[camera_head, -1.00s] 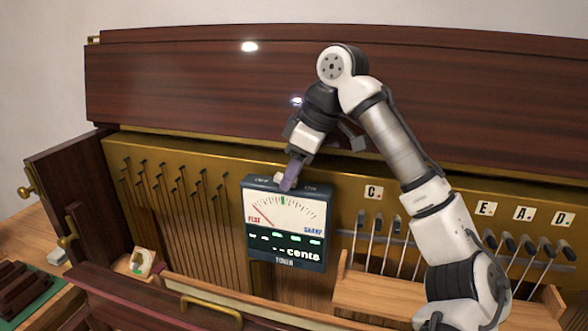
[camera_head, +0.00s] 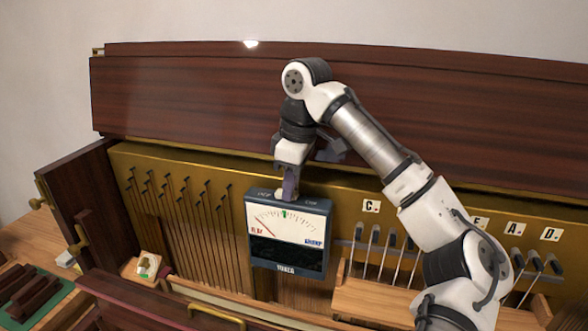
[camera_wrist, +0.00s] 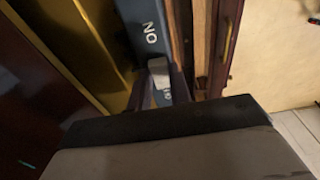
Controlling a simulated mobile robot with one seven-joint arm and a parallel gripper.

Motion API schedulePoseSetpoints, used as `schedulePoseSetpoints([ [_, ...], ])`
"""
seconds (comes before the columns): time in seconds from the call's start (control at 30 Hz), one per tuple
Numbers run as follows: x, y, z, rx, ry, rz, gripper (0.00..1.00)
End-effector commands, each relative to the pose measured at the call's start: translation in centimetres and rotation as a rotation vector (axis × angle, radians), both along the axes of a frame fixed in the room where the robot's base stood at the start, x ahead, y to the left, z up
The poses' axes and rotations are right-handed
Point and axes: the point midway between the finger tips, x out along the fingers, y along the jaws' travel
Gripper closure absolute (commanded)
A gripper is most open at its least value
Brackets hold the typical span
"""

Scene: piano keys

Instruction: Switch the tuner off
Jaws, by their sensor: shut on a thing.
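The tuner (camera_head: 288,234) is a dark blue box with a white needle dial, hung at the middle of the brass-coloured panel. Its lower display (camera_head: 285,253) is dark. Its top face carries an OFF label at left and an ON label at right. My gripper (camera_head: 289,197) points down onto this top face, between the labels. In the wrist view my gripper (camera_wrist: 166,88) is shut on the grey switch knob (camera_wrist: 158,68). The ON label (camera_wrist: 149,32) is clear of the fingers there; lettering at the other end is partly hidden by them.
A dark wooden lid (camera_head: 200,95) rises behind the tuner. Several levers (camera_head: 374,240) stand to its right under letter tiles. A wooden block with a pale, green-marked piece (camera_head: 147,265) sits at lower left. A brass handle (camera_head: 217,312) is in front.

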Motion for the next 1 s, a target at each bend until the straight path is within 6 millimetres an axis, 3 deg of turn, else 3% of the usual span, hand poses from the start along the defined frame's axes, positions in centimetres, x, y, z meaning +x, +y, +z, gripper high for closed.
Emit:
schedulePoseSetpoints([
  [0.2, 0.12, 0.29, 0.12, -0.093, 0.027, 0.001, 1.00],
  [0.57, 0.11, 0.32, 0.09, -0.104, 0.033, 0.000, 1.00],
  [0.6, 0.10, 0.32, 0.09, -0.104, 0.033, 0.000, 0.77],
  [0.73, 0.11, 0.31, 0.09, -0.103, 0.032, 0.000, 0.60],
  [1.0, 0.11, 0.31, 0.09, -0.103, 0.032, 0.000, 0.58],
])
